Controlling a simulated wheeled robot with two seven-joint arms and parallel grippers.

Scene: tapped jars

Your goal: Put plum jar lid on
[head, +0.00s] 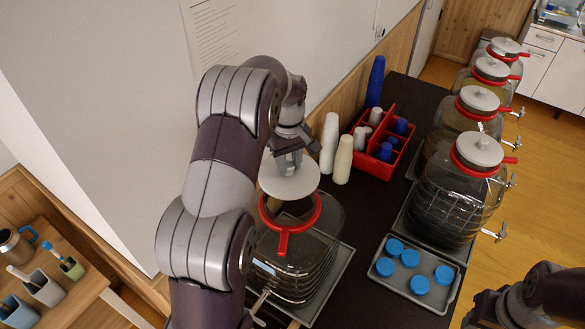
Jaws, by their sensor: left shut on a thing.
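My left gripper (288,160) is shut on the knob of a round off-white lid (291,183). The lid is held roughly level. Below it in the picture stands an open glass jar (322,257) with a red collar (284,240) around its mouth. The lid overlaps the far edge of the collar in the picture and looks raised above the mouth. The jar's mouth shows uncovered, and my left arm hides part of its left side. No label tells which jar is plum. Of my right arm, only a part shows at the lower right; its fingertips are not visible.
Several lidded jars with red collars and taps (463,187) line the right side of the dark counter. A grey tray (437,297) with blue caps lies nearer. A red caddy (372,161) and stacked cups (329,142) stand behind the lid, close to the wall.

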